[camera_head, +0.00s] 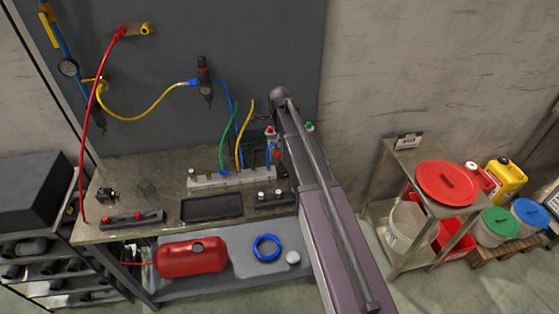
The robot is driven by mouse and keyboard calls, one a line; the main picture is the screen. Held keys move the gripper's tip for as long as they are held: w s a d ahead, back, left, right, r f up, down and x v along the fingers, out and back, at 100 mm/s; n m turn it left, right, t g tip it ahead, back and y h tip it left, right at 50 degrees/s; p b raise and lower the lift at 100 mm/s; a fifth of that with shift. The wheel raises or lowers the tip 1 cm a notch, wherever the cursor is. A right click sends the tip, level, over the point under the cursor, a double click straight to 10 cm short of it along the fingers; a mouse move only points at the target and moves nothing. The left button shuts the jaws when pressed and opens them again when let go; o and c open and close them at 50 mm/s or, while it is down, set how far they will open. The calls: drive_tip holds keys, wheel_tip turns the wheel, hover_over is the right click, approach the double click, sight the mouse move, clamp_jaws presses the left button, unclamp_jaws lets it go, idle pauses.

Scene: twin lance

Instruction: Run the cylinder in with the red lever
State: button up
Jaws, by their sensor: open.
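My arm rises from the bottom right and crosses the right end of the workbench (165,170). My gripper cannot be made out; the arm's upper end covers the area where it may be. Small red parts (278,153) show just left of the arm, by blue tubing; I cannot tell whether one is the red lever. A dark bar with red knobs (133,218) lies at the bench's front left. No cylinder can be picked out clearly; the arm hides part of the bench. A pale manifold block (230,179) with green, yellow and blue hoses sits mid-bench.
A black tray (212,208) lies at the bench front. A red tank (192,257) and a blue hose coil (267,247) are on the lower shelf. A red hose (91,125) hangs at left. A cart (407,158) with a red lid (447,183) stands right.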

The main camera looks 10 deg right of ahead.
sight(279, 152)
drive_tip(key=shift+w+f+b, duration=0.2)
drive_tip(key=shift+f+b, duration=2.2)
drive_tip(key=shift+f, duration=0.2)
drive_tip(key=shift+w+f+b, duration=0.2)
drive_tip(key=shift+f+b, duration=2.2)
drive_tip(key=shift+f, duration=0.15)
clamp_jaws()
